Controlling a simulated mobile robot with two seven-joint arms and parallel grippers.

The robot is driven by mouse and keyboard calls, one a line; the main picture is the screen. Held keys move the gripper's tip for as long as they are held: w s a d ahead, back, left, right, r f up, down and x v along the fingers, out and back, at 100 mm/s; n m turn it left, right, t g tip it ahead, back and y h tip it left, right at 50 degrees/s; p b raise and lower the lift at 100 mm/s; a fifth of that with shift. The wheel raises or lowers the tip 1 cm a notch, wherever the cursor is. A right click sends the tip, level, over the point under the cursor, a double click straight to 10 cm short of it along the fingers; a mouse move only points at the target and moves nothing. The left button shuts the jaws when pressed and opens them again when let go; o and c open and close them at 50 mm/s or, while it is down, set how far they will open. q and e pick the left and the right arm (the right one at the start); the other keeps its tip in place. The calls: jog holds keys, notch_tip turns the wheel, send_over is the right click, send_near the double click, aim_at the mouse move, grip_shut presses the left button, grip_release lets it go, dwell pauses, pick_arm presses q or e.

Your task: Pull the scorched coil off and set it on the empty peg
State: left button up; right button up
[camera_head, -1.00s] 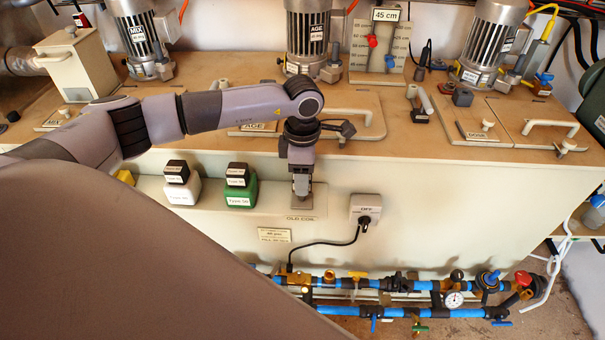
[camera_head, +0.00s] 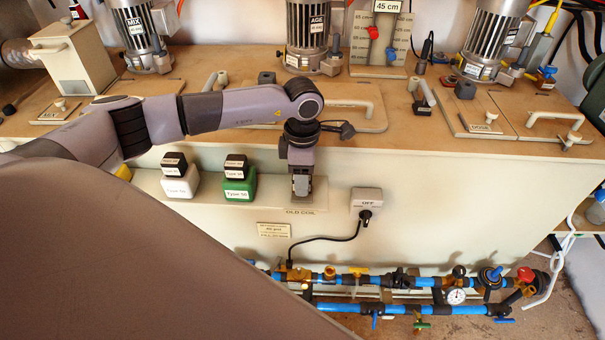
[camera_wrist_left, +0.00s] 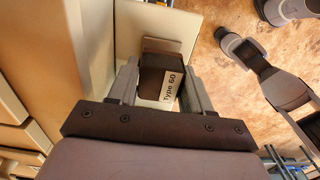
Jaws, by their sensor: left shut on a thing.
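My left gripper (camera_head: 301,187) points down at the ledge above the "OLD COIL" label (camera_head: 300,212). In the left wrist view (camera_wrist_left: 157,88) its two fingers are shut on a dark brown block with a white "Type 60" label, the scorched coil (camera_wrist_left: 150,79). A brownish flat plate (camera_wrist_left: 166,45) shows just beyond it. In the head view the gripper hides the coil. I cannot tell whether the coil touches the ledge. No empty peg can be made out clearly.
A white coil (camera_head: 180,184) and a green coil (camera_head: 240,186), both with black tops, stand on the ledge (camera_head: 275,198) left of the gripper. A grey switch box marked "OFF" (camera_head: 366,198) is to the right. Blue pipes (camera_head: 450,309) run below. Handled lids cover the counter.

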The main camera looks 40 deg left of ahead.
pick_arm(q)
jog(key=shift+f+b, duration=0.75)
jog(key=shift+f, duration=0.25)
pick_arm(e)
jog(key=shift+f, duration=0.85)
pick_arm(q)
jog(key=o, duration=1.2)
pick_arm(e)
jog(key=shift+a+r, duration=0.1)
pick_arm(q)
jog(key=shift+r, duration=0.6)
notch_tip(320, 180, up, 6)
pick_arm(e)
jog(key=shift+w+a+r, duration=0.1)
jog(key=shift+w+r, duration=0.05)
jog(key=shift+r, duration=0.15)
